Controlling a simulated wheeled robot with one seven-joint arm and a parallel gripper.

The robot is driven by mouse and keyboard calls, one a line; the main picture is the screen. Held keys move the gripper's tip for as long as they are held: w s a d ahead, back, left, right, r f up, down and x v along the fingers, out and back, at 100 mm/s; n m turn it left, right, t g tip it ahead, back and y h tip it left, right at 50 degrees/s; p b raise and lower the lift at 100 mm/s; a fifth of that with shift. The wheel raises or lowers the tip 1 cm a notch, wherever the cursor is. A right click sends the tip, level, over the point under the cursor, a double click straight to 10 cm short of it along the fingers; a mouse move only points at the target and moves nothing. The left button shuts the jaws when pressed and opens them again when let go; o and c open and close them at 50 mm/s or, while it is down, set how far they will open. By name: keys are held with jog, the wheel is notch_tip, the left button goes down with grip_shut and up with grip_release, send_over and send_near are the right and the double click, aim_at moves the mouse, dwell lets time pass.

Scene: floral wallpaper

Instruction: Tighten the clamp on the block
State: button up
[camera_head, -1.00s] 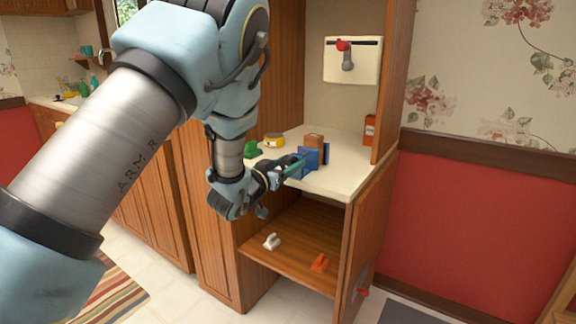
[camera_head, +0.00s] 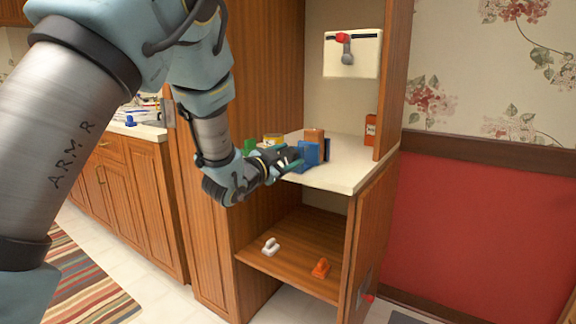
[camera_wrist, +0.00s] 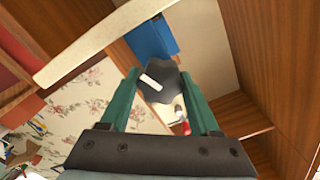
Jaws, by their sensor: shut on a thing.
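The blue clamp (camera_head: 308,154) stands on the pale counter, with a brown block (camera_head: 314,135) at it. A dark blue part shows just right of the block. In the wrist view the clamp's blue body (camera_wrist: 150,40) is beyond my fingers. My gripper (camera_head: 290,163) is at the clamp's near left side. In the wrist view its green fingers (camera_wrist: 161,98) are shut on a dark lobed knob (camera_wrist: 167,88) with a white mark. How tightly the block sits in the jaws cannot be told.
A yellow tin (camera_head: 272,139) and a green object (camera_head: 249,146) stand left of the clamp. An orange box (camera_head: 370,129) is at the right wall. Below, a shelf holds a white object (camera_head: 270,246) and an orange one (camera_head: 321,268).

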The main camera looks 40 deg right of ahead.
jog(key=shift+m, duration=0.5)
jog(key=o, duration=1.4)
jog(key=shift+c, duration=0.2)
jog(key=b+v, duration=0.2)
jog(key=v, duration=0.9)
